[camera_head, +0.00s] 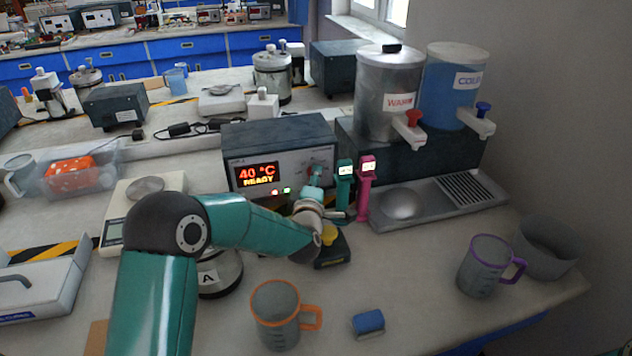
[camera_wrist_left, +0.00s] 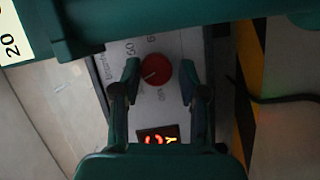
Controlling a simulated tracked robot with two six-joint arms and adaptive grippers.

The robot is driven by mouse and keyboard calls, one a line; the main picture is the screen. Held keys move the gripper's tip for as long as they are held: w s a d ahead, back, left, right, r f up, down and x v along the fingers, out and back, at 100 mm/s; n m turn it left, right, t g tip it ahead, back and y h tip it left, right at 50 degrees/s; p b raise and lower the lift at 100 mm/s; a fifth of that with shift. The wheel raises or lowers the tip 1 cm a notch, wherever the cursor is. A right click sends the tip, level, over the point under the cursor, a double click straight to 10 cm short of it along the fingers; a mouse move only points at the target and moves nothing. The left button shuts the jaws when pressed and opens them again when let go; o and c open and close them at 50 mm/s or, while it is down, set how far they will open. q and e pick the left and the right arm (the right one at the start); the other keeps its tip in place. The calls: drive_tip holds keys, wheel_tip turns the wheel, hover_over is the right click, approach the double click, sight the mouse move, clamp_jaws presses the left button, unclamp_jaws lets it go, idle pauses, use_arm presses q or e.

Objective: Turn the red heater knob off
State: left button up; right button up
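The heater (camera_head: 280,150) is a dark box with a pale front panel. Its lit display (camera_head: 257,174) reads 40 °C READY. The red knob (camera_wrist_left: 156,70) is on that panel, with a white pointer line on it; in the head view my gripper mostly covers it. My left gripper (camera_head: 316,178) is at the right part of the panel. In the left wrist view, the fingers of my left gripper (camera_wrist_left: 160,80) are apart, one on each side of the knob, with gaps showing.
Teal and pink handheld devices (camera_head: 366,185) stand just right of the heater. Warm and cold dispensers (camera_head: 388,95) stand behind a drip tray (camera_head: 430,203). An orange-rimmed mug (camera_head: 275,313), a blue block (camera_head: 368,323) and a purple-rimmed mug (camera_head: 483,265) are in front.

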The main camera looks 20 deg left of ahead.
sight(315, 145)
use_arm(q)
drive_tip(key=shift+o, duration=1.1)
drive_tip(key=shift+r, duration=0.2)
wheel_tip(315, 145, up, 9)
drive_tip(key=shift+d+r, duration=0.1)
drive_tip(key=shift+r, duration=0.1)
drive_tip(key=shift+w+r, duration=0.15)
drive_tip(key=shift+w, duration=0.05)
drive_tip(key=shift+s, duration=0.1)
